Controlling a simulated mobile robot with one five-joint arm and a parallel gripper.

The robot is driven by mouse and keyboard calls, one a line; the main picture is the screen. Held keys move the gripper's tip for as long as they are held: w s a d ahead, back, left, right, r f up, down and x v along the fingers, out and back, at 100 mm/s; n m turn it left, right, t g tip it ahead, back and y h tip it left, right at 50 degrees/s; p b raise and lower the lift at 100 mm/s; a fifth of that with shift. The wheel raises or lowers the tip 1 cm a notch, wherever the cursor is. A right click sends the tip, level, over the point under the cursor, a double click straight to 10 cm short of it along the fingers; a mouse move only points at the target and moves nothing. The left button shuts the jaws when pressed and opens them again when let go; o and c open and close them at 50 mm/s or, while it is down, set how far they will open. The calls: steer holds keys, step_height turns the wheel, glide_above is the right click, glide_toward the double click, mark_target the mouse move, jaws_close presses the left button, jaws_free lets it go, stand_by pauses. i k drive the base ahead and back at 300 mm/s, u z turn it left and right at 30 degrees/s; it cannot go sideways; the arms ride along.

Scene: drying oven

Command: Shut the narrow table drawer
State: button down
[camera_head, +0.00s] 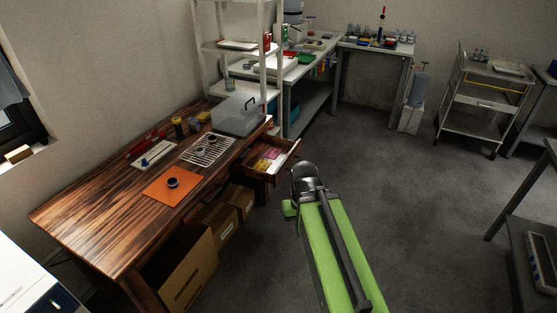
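The narrow drawer (283,165) of the brown wooden table (105,222) is pulled open on the table's right side, towards the back. Yellow and pink items lie inside it. My green arm reaches up from the bottom of the picture. Its dark end, with my gripper (304,172), shows just to the right of the drawer's front in the picture. I cannot tell whether they touch. The fingers are not clearly visible, so their opening is unclear.
Cardboard boxes (190,270) stand under the table. A clear plastic box (237,115), a wire rack (207,149) and an orange mat (172,187) lie on top. A white shelf unit (281,65) stands behind the drawer. Grey floor (400,190) is open to the right.

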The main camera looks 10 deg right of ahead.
mark_target(280, 167)
steer(key=u, duration=0.45)
steer(key=i, duration=1.3)
steer(key=u, duration=0.35)
